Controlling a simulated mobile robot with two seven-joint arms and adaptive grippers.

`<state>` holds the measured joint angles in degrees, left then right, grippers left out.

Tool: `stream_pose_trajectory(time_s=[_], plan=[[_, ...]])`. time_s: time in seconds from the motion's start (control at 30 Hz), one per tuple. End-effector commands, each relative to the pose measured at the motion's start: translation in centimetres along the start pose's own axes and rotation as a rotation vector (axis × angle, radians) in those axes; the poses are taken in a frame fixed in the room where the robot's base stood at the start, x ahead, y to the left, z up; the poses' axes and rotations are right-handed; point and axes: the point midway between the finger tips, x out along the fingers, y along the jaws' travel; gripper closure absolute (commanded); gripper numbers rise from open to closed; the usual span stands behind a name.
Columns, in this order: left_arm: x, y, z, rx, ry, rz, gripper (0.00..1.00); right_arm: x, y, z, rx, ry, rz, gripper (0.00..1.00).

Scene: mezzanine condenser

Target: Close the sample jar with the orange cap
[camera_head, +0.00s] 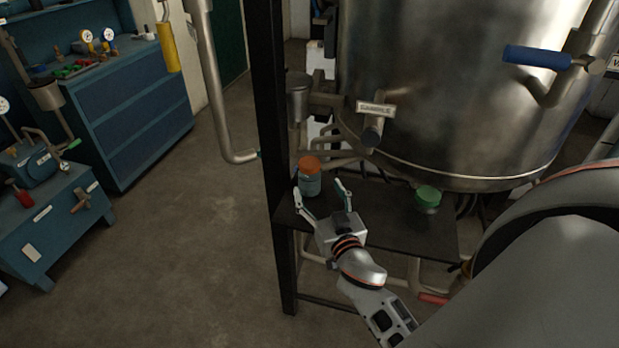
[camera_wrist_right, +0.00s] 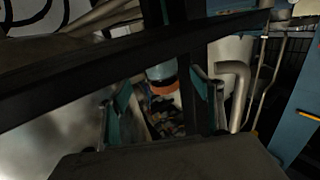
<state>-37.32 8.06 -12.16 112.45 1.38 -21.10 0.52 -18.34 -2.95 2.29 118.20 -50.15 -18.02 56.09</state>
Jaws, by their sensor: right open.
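The sample jar (camera_head: 310,184) is a small bluish, clear-looking jar standing upright at the left end of the dark shelf. The orange cap (camera_head: 309,164) sits on its top; I cannot tell how tightly. My right gripper (camera_head: 319,187) is open in front of the jar, its fingers pointing towards it and spread to either side. In the right wrist view the jar (camera_wrist_right: 161,72) and the orange cap (camera_wrist_right: 163,89) appear upside down between the open fingers (camera_wrist_right: 160,84), with nothing gripped. My left gripper is not in view.
A green-capped jar (camera_head: 428,199) stands on the right of the dark shelf (camera_head: 385,222). A black post (camera_head: 268,110) rises beside the orange-capped jar. A sample valve (camera_head: 373,128) and the large steel tank (camera_head: 450,90) are above and behind. The floor at left is clear.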

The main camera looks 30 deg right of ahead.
Motion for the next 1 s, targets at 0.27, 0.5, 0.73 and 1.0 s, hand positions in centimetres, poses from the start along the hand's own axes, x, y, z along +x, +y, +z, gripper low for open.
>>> stream_pose_trajectory(time_s=[0.27,0.5,0.73,1.0], plan=[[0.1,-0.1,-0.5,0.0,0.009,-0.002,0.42,0.1,0.0,0.0,0.0,-0.001,0.0,0.34],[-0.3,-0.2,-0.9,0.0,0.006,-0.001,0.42,3.1,-0.3,-0.1,-0.004,0.002,-0.001,0.34],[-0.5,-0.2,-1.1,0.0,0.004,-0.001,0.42,5.2,-0.4,0.1,-0.001,-0.001,-0.001,0.34],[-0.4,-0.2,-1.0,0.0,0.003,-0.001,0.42,5.2,-0.3,0.2,0.0,-0.001,-0.001,0.34]])
